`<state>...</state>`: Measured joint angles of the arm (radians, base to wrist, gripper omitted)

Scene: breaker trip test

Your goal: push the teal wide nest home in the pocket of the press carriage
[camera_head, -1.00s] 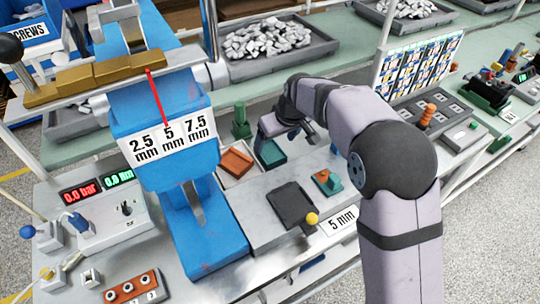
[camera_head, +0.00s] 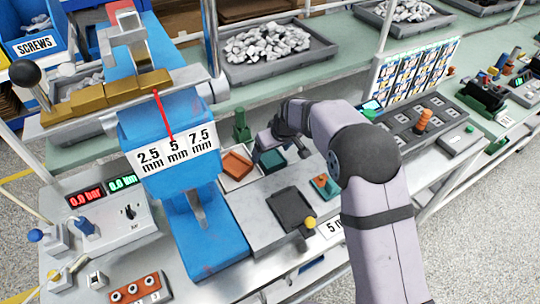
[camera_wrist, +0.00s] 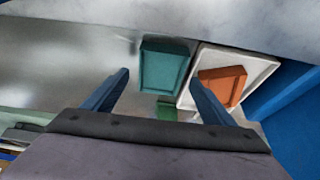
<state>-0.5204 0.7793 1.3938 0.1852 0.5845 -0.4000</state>
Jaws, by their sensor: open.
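The teal wide nest (camera_head: 273,160) is a shallow rectangular block beside a white tray. In the wrist view the teal nest (camera_wrist: 163,70) lies ahead of and between my fingers, apart from them as far as I can tell. My gripper (camera_wrist: 160,77) is open and empty, its two blue fingers spread. In the head view my gripper (camera_head: 262,147) hangs close to the teal nest and is partly hidden by my wrist.
An orange nest (camera_head: 236,165) sits in the white tray (camera_head: 228,184), close beside the teal nest. A green post (camera_head: 241,124) stands behind. A small teal piece with an orange part (camera_head: 325,187) lies right of the carriage. The blue press (camera_head: 205,230) stands left.

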